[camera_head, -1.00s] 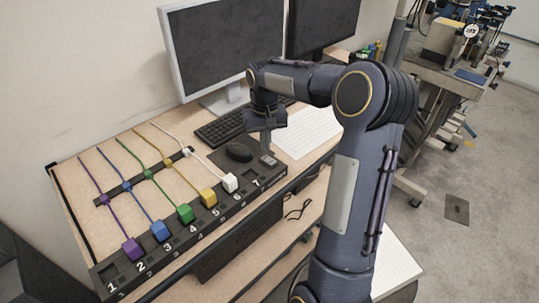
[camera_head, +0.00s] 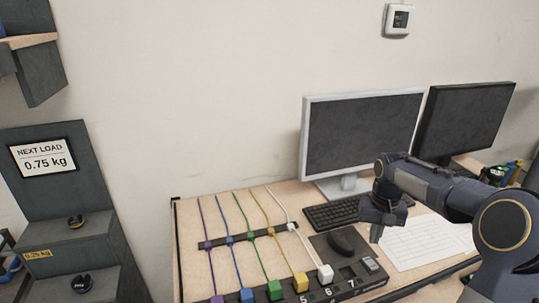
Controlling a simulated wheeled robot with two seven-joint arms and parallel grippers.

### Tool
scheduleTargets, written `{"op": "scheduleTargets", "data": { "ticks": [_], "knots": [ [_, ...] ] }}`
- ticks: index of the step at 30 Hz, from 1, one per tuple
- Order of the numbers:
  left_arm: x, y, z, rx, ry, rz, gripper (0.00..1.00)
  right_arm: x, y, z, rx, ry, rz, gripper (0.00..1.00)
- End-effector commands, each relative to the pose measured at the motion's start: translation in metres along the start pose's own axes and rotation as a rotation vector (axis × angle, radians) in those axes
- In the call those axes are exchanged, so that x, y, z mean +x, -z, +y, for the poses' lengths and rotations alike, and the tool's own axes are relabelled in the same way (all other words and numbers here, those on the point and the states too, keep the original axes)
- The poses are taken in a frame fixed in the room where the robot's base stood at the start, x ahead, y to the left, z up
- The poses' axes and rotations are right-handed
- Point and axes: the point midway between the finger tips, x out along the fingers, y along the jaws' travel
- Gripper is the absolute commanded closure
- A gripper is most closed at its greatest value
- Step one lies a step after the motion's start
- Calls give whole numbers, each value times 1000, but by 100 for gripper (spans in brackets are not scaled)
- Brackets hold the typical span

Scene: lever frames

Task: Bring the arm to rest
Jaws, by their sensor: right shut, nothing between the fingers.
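My right arm comes in from the right edge and reaches over the table. Its gripper (camera_head: 376,234) hangs pointing down near the keyboard and white paper, to the right of the dark mouse. Its fingers are shut with nothing between them. My left gripper is not in view. Below and left of the right gripper lies the numbered black rail (camera_head: 345,288), partly cut off by the bottom edge. Coloured blocks stand on it, among them a white block (camera_head: 325,273), a yellow block (camera_head: 300,282) and a green block (camera_head: 274,290), each with a cord running back.
A dark mouse (camera_head: 346,240), keyboard (camera_head: 331,214) and white paper (camera_head: 425,242) lie around the gripper. Two monitors (camera_head: 362,135) stand behind. At the left, a dark stepped stand (camera_head: 62,240) bears small dark weights and a 0.75 kg sign (camera_head: 43,157).

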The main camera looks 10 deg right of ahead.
Motion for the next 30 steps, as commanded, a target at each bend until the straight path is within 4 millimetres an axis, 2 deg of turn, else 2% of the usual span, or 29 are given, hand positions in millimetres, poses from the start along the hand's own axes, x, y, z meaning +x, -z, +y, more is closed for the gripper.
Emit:
{"op": "scheduleTargets", "data": {
  "ticks": [2,5,9,14,17,21,25,30],
  "knots": [
    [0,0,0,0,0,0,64,-6,-6,-2,-8,6,9,100],
    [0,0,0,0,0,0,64,-21,-24,-9,-36,30,39,100],
    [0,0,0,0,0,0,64,-49,-76,-24,-96,95,107,100],
    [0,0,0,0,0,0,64,-65,-146,-39,-163,191,191,100],
    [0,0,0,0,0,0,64,-66,-190,-48,-200,256,244,100],
    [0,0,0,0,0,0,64,-55,-244,-59,-240,349,310,100],
    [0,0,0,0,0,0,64,-42,-278,-67,-264,416,354,100],
    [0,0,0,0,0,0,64,-31,-297,-73,-279,459,381,100]
  ]
}}
